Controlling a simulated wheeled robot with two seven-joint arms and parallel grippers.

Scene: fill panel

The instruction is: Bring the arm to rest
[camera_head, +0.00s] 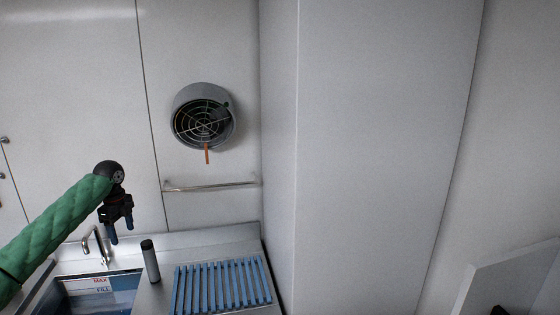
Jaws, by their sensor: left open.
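My left arm, in a green quilted sleeve, comes in from the left in the head view. My left gripper (121,232) hangs fingers-down from its black wrist, with two blue-tipped fingers apart and nothing between them. It appears above the counter, between the faucet and the dark cylinder in the picture. My right gripper is not in view.
A sink (104,292) with MAX and FILL marks and a faucet (98,243) lies at lower left. A dark cylinder (150,262) stands beside a blue slatted rack (222,287). A round vent (203,118) with an orange tab and a rail (210,187) are on the wall.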

